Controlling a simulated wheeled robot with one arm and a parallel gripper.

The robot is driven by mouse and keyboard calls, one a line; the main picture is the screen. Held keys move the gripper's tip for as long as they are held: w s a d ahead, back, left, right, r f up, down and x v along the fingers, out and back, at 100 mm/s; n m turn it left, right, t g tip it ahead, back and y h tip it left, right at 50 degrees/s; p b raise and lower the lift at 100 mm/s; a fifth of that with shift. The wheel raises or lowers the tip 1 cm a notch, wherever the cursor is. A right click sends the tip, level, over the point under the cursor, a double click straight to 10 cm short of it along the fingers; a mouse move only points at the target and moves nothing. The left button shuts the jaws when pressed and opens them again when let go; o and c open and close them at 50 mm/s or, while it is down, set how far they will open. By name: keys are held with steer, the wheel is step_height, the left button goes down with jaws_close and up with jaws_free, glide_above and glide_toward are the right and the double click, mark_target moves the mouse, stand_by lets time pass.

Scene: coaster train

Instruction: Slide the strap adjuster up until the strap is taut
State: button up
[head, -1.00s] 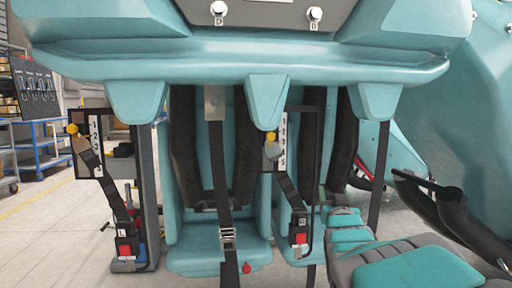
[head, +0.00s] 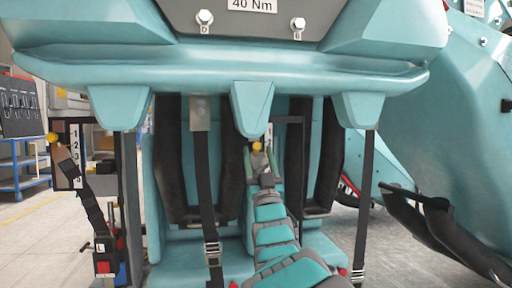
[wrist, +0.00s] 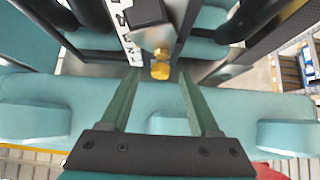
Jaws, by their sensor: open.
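A dark strap (head: 202,175) hangs down the left seat from a metal plate (head: 200,113). Its silver ladder-like adjuster (head: 212,251) is low on the strap, near the seat's front. Another silver adjuster (head: 357,275) sits low on the strap at the right. My gripper (head: 260,153) is up between the seats, away from both adjusters. In the wrist view my gripper (wrist: 159,73) is open, with the yellow knob (wrist: 160,71) of a numbered height plate between or just beyond its fingertips. I cannot tell whether they touch it. No strap adjuster is clear in the wrist view.
The teal overhead bar (head: 200,70) with hanging lobes spans above the seats. Another numbered plate (head: 74,150) with a yellow knob (head: 53,138) and a red-button buckle (head: 103,267) stands at the left. A large teal shell (head: 460,150) fills the right.

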mark_target(257, 148)
steer(key=shift+x, duration=1.75)
